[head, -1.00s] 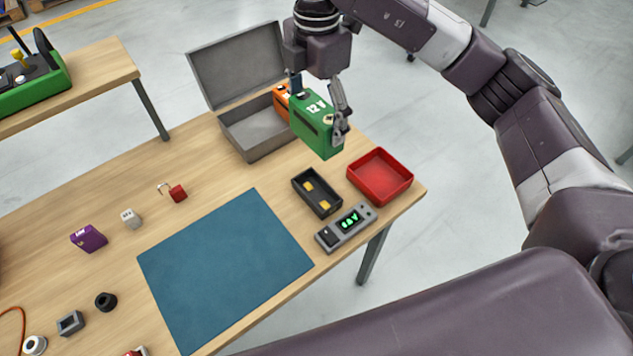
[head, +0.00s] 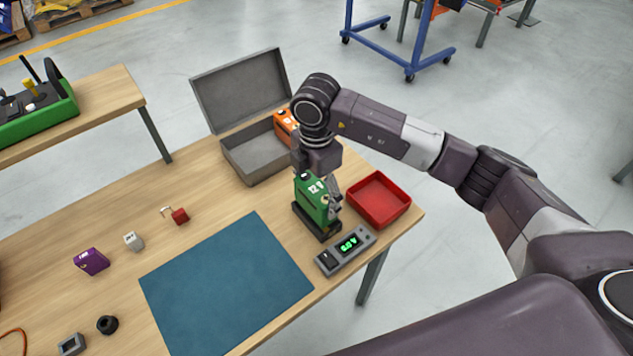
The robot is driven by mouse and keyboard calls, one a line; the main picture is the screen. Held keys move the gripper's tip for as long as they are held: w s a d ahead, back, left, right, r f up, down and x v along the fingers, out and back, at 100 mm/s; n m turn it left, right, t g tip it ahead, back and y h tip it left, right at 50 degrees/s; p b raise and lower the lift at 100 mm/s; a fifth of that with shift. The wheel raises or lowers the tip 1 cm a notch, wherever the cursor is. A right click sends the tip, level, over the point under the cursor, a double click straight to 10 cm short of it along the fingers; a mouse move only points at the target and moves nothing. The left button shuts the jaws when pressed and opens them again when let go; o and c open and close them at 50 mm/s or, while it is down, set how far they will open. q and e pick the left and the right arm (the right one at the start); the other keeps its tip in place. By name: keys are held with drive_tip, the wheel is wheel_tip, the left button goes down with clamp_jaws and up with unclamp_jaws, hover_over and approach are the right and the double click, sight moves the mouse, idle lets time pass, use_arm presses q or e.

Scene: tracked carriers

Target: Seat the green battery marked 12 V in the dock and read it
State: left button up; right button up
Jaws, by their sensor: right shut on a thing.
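The green battery (head: 309,198) with white 12 V lettering stands upright at the black dock (head: 320,231). My right gripper (head: 322,190) is shut on it from above. The battery's lower end is at the dock's opening; I cannot tell whether it is fully down, and it hides most of the dock's inside. The grey meter (head: 345,250) lies beside the dock with lit green digits, too small to read surely. My left gripper is not in view.
A red tray (head: 379,202) stands right of the dock near the table edge. An open grey case (head: 256,150) holds an orange battery (head: 285,124) behind. A blue mat (head: 228,285) lies in front. A purple battery (head: 91,261) and small parts are at left.

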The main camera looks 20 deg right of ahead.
wheel_tip(320, 180, down, 3)
drive_tip(key=shift+p, duration=0.35)
drive_tip(key=shift+f, duration=0.45)
drive_tip(key=shift+f, duration=0.15)
drive_tip(key=o, duration=2.1)
drive_tip(key=shift+s, duration=0.1)
